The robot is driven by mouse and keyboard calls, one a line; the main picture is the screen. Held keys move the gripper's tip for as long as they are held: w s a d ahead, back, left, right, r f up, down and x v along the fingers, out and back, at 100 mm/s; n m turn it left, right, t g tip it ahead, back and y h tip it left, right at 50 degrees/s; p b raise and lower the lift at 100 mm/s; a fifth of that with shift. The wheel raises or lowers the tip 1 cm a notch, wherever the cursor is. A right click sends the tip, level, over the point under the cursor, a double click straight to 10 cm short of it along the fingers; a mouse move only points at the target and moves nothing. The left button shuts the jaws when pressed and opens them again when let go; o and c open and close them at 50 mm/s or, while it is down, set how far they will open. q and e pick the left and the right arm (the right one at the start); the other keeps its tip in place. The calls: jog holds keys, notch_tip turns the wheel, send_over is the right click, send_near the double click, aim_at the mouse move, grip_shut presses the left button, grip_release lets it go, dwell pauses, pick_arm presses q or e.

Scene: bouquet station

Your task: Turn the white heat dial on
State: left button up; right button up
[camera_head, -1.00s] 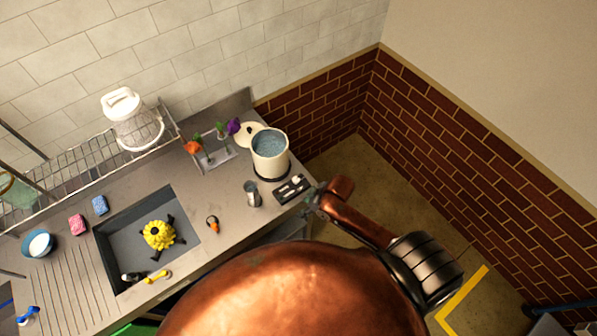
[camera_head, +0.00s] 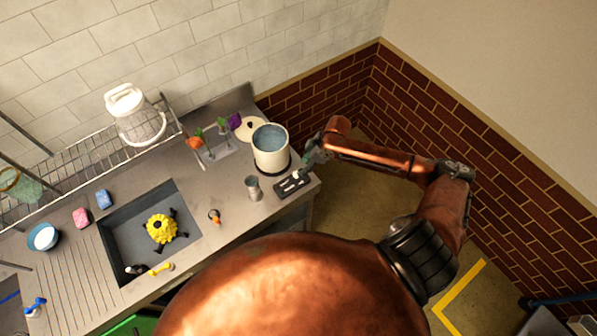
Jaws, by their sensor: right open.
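The white heat dial (camera_head: 296,175) is a small pale piece on the dark control panel (camera_head: 283,190) at the right end of the counter, in front of the pot. My right gripper (camera_head: 304,169) is open at the panel's upper right, close beside the dial. It is small in the picture, and I cannot tell whether it touches the dial. The dial's exact angle is too small to read. My left gripper is not in view.
A cream pot (camera_head: 271,155) of bluish liquid stands on a dark round base behind the panel. A metal cup (camera_head: 253,188) stands left of the panel. The sink (camera_head: 120,232) holds a yellow flower-like thing. A brick wall (camera_head: 440,135) is to the right.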

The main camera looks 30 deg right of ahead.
aim_at(298, 172)
jog(key=shift+p+x, duration=0.4)
jog(key=shift+x, duration=2.7)
grip_shut()
